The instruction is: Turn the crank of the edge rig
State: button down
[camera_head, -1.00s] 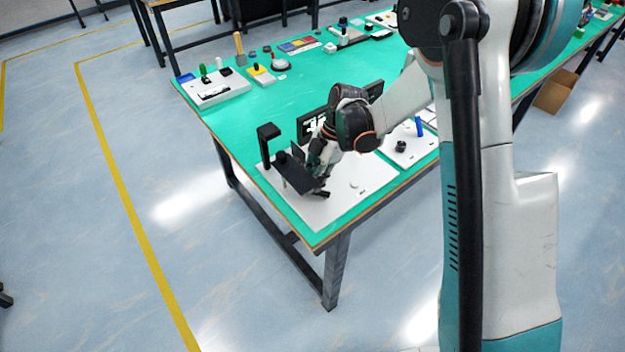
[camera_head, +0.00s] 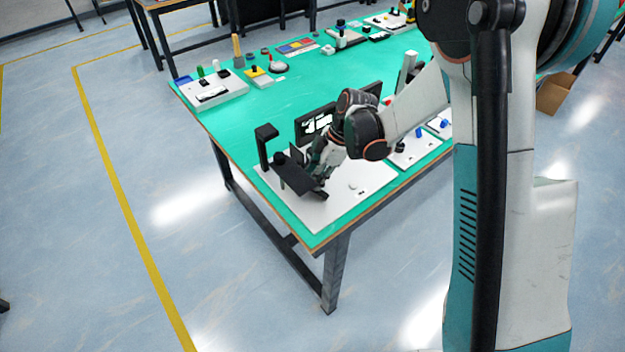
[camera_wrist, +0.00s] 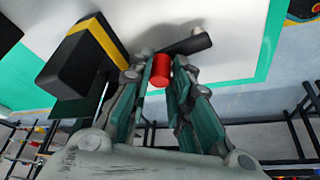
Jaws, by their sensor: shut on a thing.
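The edge rig is a white board (camera_head: 345,207) at the near corner of the green table, with a black upright bracket (camera_head: 265,148) and a dark slanted plate (camera_head: 294,172). In the wrist view the crank shows as a short black arm (camera_wrist: 190,43) with a red cylindrical handle (camera_wrist: 160,70). My gripper (camera_wrist: 160,82) is shut on the red handle, one finger on each side. In the head view my gripper (camera_head: 314,166) is low over the board, close behind the dark plate, and the handle is hidden there.
A black block with a yellow stripe (camera_wrist: 82,60) is close left of my fingers in the wrist view. A dark screen (camera_head: 318,122) stands behind the rig. Another white board (camera_head: 412,152) is to the right. The table edge and open floor are in front.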

jog(key=shift+w+d+m+t, duration=0.15)
jog(key=shift+m+t, duration=0.1)
jog(key=shift+m, duration=0.35)
jog(key=shift+w+d+m+t, duration=0.15)
jog(key=shift+m+t, duration=0.1)
jog(key=shift+m, duration=0.35)
jog(key=c, duration=1.5)
grip_release()
jog(key=shift+o, duration=0.2)
jog(key=shift+d, duration=0.1)
jog(key=v, duration=1.2)
